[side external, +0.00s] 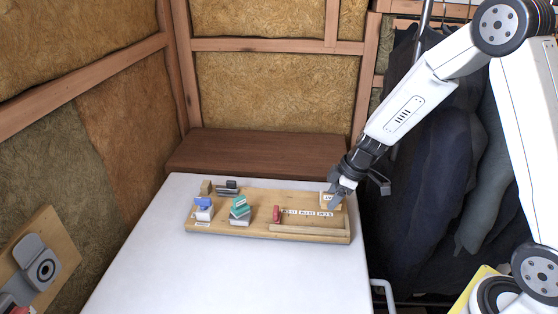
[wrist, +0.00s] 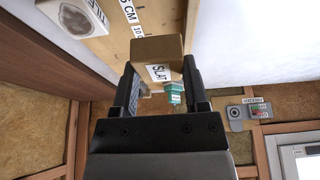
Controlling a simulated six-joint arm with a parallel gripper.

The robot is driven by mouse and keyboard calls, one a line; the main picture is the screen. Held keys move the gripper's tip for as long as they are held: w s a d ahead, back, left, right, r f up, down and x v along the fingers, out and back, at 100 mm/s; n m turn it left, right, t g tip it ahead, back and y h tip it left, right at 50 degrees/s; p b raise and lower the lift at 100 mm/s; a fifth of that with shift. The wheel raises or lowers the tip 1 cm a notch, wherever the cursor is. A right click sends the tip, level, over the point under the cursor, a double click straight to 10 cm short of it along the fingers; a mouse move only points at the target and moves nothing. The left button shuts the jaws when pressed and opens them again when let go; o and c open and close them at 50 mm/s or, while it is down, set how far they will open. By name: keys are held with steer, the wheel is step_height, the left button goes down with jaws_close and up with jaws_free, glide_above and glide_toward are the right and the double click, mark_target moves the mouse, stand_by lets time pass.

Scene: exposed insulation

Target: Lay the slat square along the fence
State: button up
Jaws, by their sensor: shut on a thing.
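My gripper (side external: 334,194) is at the right end of the wooden board (side external: 258,197). In the wrist view my gripper (wrist: 160,80) has its two black fingers on either side of the slat (wrist: 157,47), a brown wooden block with a white label reading SLAT, and is shut on it. In the side view the slat (side external: 326,203) is partly hidden by my gripper. A long pale wooden strip (side external: 305,230) runs along the board's front right edge; I cannot tell for certain whether it is the fence. I cannot tell whether the slat touches the board.
A red piece (side external: 276,214) stands beside a row of white scale labels (side external: 306,212) on the board. A teal block (side external: 240,206), a blue block (side external: 203,202) and a dark piece (side external: 227,186) are at its left. The white table (side external: 180,270) is clear in front.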

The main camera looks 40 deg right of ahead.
mark_target(325, 224)
steer(key=shift+f, duration=3.1)
steer(key=shift+f, duration=0.25)
steer(key=o, duration=1.2)
steer(key=shift+o, duration=0.6)
steer(key=shift+a, duration=0.1)
steer(key=shift+s, duration=0.1)
steer(key=shift+c, duration=0.9)
steer(key=shift+o, duration=0.6)
steer(key=shift+f, duration=0.1)
